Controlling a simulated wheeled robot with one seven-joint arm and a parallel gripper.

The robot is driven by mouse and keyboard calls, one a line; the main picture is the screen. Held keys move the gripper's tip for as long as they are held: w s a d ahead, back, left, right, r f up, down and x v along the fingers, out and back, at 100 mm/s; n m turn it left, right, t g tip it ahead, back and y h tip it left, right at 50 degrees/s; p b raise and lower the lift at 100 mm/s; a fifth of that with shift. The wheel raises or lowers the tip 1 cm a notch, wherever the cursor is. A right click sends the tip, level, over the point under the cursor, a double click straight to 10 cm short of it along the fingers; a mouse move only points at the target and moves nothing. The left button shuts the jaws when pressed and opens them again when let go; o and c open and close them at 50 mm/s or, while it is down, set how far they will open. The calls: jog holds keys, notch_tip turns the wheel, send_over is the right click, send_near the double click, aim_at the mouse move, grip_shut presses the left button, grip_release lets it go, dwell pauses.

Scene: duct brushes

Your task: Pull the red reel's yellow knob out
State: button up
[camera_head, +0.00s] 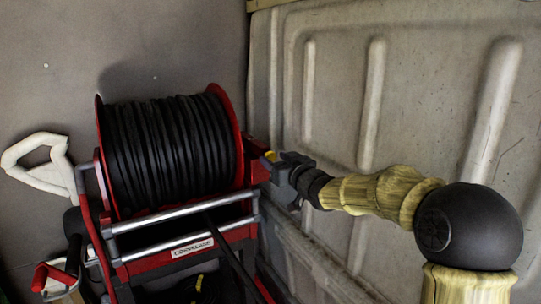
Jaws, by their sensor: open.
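The red reel (232,112) stands left of centre, its drum wound with black hose and its red frame fitted with silver bars. The small yellow knob (270,156) shows at the right side of the reel's frame. My gripper (276,164) is right at the knob, at the end of my arm, which comes in from the right. The gripper is open, and its dark fingers hide part of the knob. I cannot tell whether the fingers touch it.
A pale ribbed wall panel (345,90) stands close behind my arm on the right. A grey wall (180,40) is behind the reel. A white D-shaped handle (40,165) is at the left, and a red-and-black handle (55,275) is at the lower left.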

aim_at(271, 157)
jog(key=shift+x, duration=1.75)
jog(key=shift+c, duration=0.4)
grip_shut()
